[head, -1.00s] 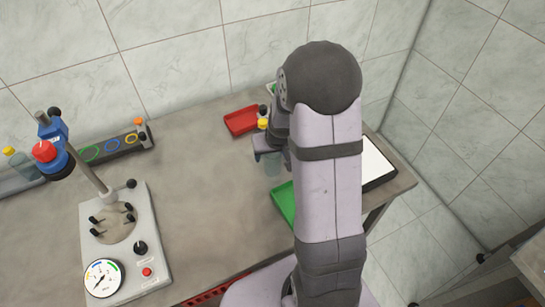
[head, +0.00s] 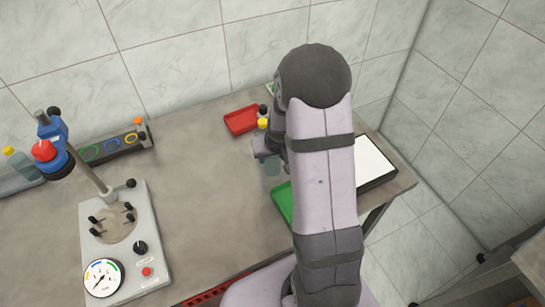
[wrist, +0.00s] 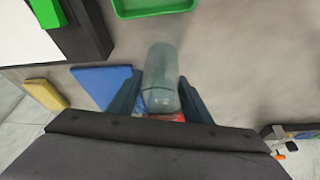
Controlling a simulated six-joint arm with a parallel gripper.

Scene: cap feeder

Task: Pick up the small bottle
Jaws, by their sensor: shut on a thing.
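A small translucent grey-blue bottle (wrist: 161,75) is between the two fingers of my gripper (wrist: 158,95) in the wrist view. The fingers are shut on it, one at each side. In the head view my arm hides most of the gripper, and part of the bottle (head: 272,168) shows just below it, left of my arm. The bottle is beside the green tray's far end. I cannot tell from these views how far it is above the table.
A green tray (head: 282,204) lies near my arm, and a red tray (head: 241,120) lies farther back. A capping stand with a gauge (head: 103,278) is on the left. A white panel (head: 374,163) is on the right. The middle of the table (head: 205,190) is clear.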

